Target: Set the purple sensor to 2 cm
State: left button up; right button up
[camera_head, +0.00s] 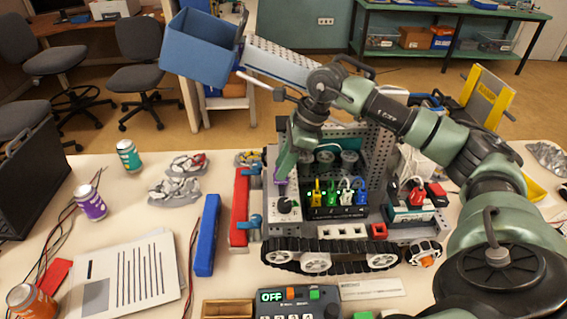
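A small purple part (280,174), likely the purple sensor, shows at the left end of the tracked robot (330,248), above a grey block with a black knob (284,204). My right gripper (284,166) points down from above, its green fingers right at the purple part and partly covering it. I cannot tell whether the fingers are closed on it. No 2 cm mark is readable. My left gripper is not in view.
Yellow, green, white and blue plugs (338,196) sit just right of the knob. A perforated metal wall (383,150) stands behind them. A red-and-grey vice-like tool (246,205) and blue bar (207,235) lie left. A control box (298,301) reading OFF sits in front.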

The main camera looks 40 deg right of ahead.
grip_shut()
dwell(1.2)
